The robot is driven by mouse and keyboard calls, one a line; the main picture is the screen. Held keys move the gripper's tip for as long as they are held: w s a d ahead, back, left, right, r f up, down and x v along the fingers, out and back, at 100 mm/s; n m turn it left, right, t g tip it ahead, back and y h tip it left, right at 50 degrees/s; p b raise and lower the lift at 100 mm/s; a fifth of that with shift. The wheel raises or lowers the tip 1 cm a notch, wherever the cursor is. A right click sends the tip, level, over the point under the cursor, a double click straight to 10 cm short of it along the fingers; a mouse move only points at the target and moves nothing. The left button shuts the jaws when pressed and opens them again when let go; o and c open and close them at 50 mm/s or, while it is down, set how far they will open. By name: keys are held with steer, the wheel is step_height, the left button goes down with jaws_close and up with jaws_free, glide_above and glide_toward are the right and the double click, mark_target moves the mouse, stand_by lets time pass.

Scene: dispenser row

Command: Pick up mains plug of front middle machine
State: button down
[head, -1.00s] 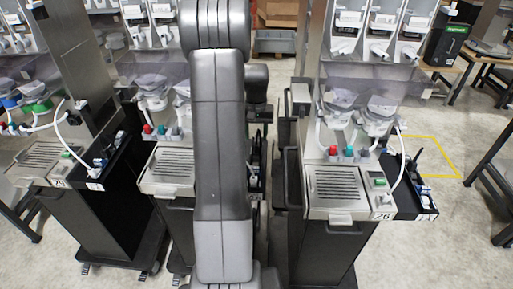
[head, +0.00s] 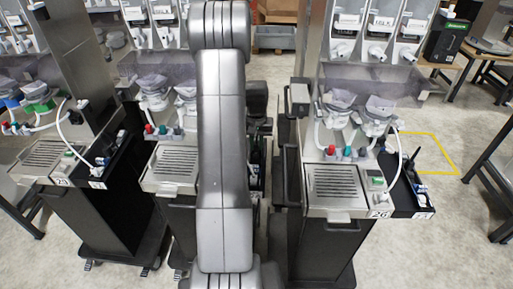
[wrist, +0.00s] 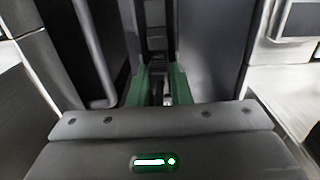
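The front middle machine (head: 168,172) stands left of my arm in the head view. It has a silver drip grille and red and teal taps. My arm hides its right side, and I cannot make out its mains plug in either view. In the wrist view the two green fingers of my gripper (wrist: 163,86) stand apart with a narrow gap between them. They point down a dark, narrow space between panels. I see nothing clearly held between them. In the head view my gripper is hidden behind my arm.
A left machine (head: 50,158) and a right machine (head: 337,184) flank the middle one, each with a black side tray carrying cables. A yellow floor square (head: 440,140) lies at right. In the wrist view a curved grey handle (wrist: 95,60) is close left of my fingers.

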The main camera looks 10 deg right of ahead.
mark_target(256, 142)
steer(key=shift+r, duration=0.1)
step_height(256, 142, up, 10)
steer(key=shift+f+b, duration=0.1)
steer(key=shift+b, duration=1)
steer(key=shift+r+p, duration=0.9)
steer(key=shift+r, duration=0.25)
step_height(256, 142, up, 3)
steer(key=shift+f+p, duration=0.1)
steer(key=shift+p, duration=1)
steer(key=shift+f, duration=0.1)
